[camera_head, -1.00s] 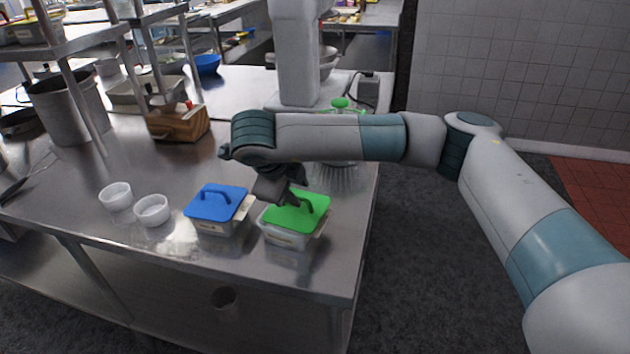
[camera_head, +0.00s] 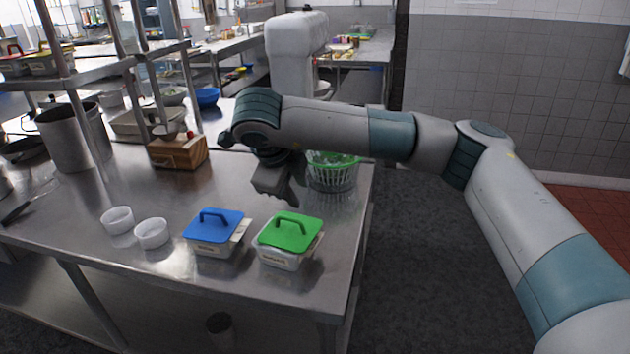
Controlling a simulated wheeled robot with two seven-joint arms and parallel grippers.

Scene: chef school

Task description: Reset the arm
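My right gripper (camera_head: 282,193) hangs above the steel table, behind and a little above the green-lidded container (camera_head: 290,236). It is apart from the lid, and nothing shows in it. Its fingers are small and dark, seen partly from the side, so their gap is unclear. My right arm reaches in from the right edge. The green lid lies on its clear box, handle up. A blue-lidded container (camera_head: 215,231) stands just left of it. My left gripper is not in view.
Two white bowls (camera_head: 118,220) (camera_head: 151,233) stand left of the containers. A wooden block (camera_head: 178,152), a steel pot (camera_head: 64,138) and shelf posts stand further back. The steel table (camera_head: 80,194) has bare room at left.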

